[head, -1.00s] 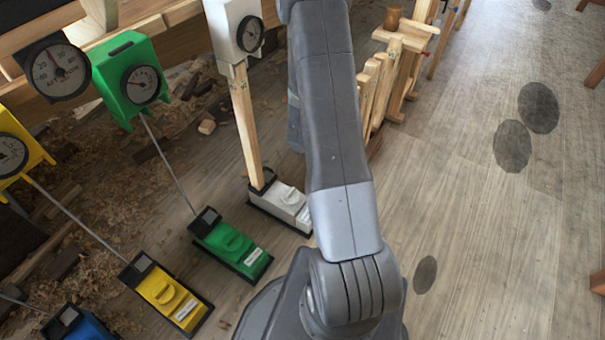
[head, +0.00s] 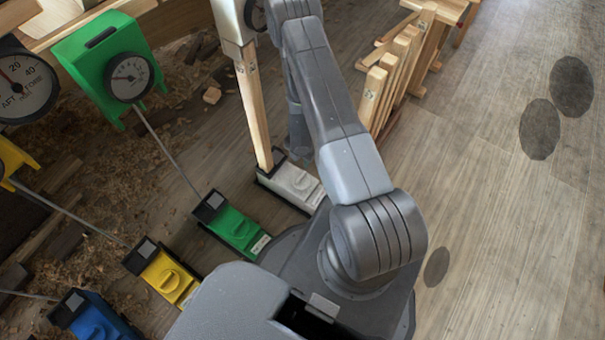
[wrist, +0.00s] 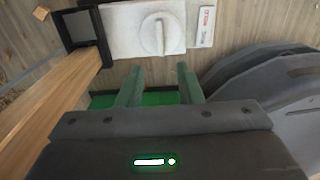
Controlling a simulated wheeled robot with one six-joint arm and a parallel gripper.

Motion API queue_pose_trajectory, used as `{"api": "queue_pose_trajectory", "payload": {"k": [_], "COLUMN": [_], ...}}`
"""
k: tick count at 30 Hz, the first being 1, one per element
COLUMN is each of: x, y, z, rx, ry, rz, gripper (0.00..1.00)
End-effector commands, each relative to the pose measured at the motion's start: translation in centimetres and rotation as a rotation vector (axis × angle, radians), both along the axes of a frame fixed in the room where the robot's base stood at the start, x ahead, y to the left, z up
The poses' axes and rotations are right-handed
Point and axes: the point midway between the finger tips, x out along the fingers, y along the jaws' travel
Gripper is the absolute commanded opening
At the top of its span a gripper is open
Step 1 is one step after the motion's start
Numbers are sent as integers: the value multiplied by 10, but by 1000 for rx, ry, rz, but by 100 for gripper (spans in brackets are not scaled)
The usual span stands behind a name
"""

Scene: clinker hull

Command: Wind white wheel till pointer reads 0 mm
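The white box (head: 297,183) stands on the floor in the head view, at the foot of a wooden post. The white wheel (wrist: 157,33), round with a raised grip bar, is on its face in the wrist view. The post rises to a white gauge housing (head: 232,22). Its dial (head: 254,15) is partly cut off and hidden by my arm, so its pointer cannot be read. My gripper (wrist: 158,69) is open and empty, its two fingers apart just below the white box in the wrist picture. No contact with the wheel shows.
Green (head: 236,232), yellow (head: 168,277) and blue (head: 92,318) boxes stand in a row to the left on the floor. Rods link the green and yellow ones to gauges. Wooden slats (head: 388,85) stand behind my arm. The floor at right is open.

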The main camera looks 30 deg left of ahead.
Motion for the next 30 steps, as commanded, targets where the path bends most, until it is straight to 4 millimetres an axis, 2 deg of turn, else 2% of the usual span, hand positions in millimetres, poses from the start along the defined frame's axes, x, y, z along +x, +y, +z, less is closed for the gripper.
{"api": "queue_pose_trajectory", "payload": {"k": [1, 21, 30], "x": [0, 0, 1], "y": [0, 0, 0], "z": [-12, -111, -124], "rx": [-1, -1, -1], "ry": [0, -1, -1], "rz": [0, -2, -3], "gripper": [33, 33, 33]}}
